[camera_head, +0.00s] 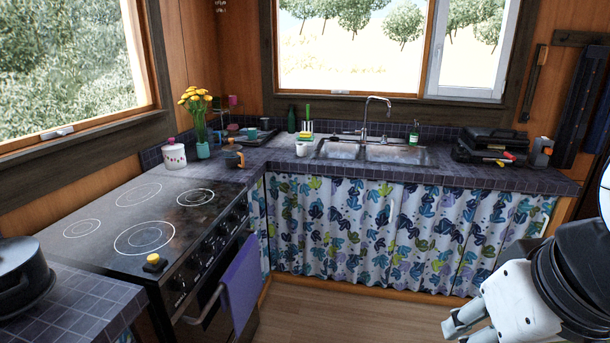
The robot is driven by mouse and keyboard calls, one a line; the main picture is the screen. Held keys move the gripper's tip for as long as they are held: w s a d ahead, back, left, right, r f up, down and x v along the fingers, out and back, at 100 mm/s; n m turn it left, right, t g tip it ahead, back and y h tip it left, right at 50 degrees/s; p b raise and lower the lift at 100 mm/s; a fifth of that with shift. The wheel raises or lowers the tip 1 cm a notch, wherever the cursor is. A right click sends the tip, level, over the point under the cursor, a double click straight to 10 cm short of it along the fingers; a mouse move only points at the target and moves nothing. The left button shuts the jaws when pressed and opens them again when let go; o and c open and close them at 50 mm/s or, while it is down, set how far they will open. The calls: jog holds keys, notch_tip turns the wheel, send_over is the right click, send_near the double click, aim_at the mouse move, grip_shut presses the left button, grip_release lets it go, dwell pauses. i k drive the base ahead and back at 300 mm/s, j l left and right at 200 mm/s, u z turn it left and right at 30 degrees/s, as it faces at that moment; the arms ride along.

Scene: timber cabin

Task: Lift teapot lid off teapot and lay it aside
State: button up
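A small grey-and-orange vessel with a side handle (232,159) stands on the tiled counter in the corner, behind the stove. It may be the teapot, but it is too small to make out a spout or a separate lid. To its left is a white patterned pot with a pink knob on top (174,156), its lid seemingly on. My gripper (453,328) is at the bottom right, low in front of the curtained cabinets and far from both vessels. It is partly cut off by the frame edge, and its opening is unclear. I see nothing held in it.
A black stove (120,255) with a yellow item (154,262) stands at left. A dark cooking pot (22,275) is at the near left. Yellow flowers in a vase (203,150) stand between the two vessels. The sink (340,150) and black cases (490,145) are to the right. Floor is clear.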

aim_at(231, 147)
jog(key=i+l+z, duration=0.3)
jog(key=i, duration=0.5)
jog(key=i+z, duration=0.25)
jog(key=i, duration=0.6)
jog(key=i+u, duration=0.7)
jog(key=i+l+u, duration=0.1)
jog(key=i+u, duration=0.3)
jog(key=i+j+u, duration=0.1)
jog(key=i+u, duration=0.15)
jog(key=u, duration=0.15)
jog(key=i+u, duration=0.3)
jog(key=u, duration=0.15)
jog(key=i+l+u, duration=0.1)
jog(key=i+u, duration=0.15)
jog(key=u, duration=0.15)
